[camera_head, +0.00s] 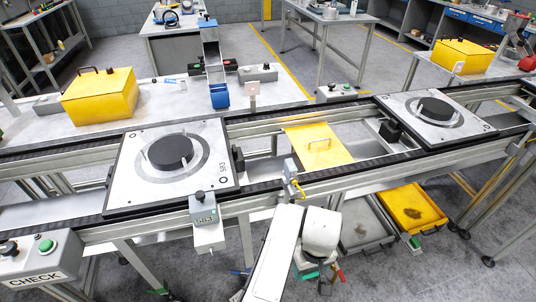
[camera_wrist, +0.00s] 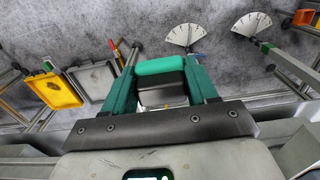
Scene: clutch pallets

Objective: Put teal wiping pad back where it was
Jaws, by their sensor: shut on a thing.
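The teal wiping pad (camera_wrist: 160,66) is between the fingers of my gripper (camera_wrist: 160,74) in the wrist view. Its teal, rounded edge faces away from the palm, with a dark grey block on the near side. My gripper is shut on it, and the pad is held above the grey floor, touching no other surface that I can see. No empty spot for the pad can be picked out for certain.
A yellow tray (camera_head: 427,222) and a grey tray (camera_head: 378,238) sit below the conveyor (camera_head: 270,205). They show left in the wrist view. Red and yellow handles (camera_wrist: 115,50) are close left of the gripper. White fan-shaped plates (camera_wrist: 250,22) are beyond it. A CHECK box (camera_head: 50,262) is at left.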

